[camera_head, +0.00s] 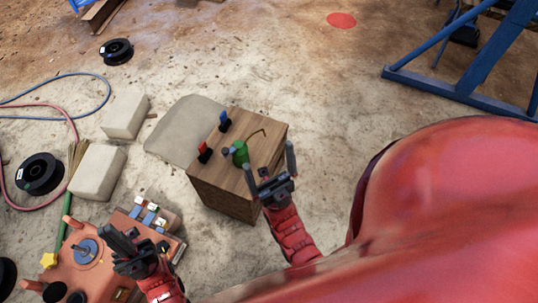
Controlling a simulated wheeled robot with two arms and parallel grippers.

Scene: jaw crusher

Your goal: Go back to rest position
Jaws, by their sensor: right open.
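My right gripper (268,156) is open, with its two fingers spread, in front of the wooden box (222,180). Nothing shows between its fingers. My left gripper (118,238) is over the orange control panel (88,245) at the lower left. Its fingers look close together from this angle, and I cannot tell whether they are open or shut. My two red forearms reach in from the bottom of the view.
A green container (240,152), a red-topped item (204,152) and a blue-topped item (224,121) stand on the box. Pale blocks (97,172), black spools (40,174) and hoses lie left. A blue frame (450,90) stands upper right. Sandy ground between is clear.

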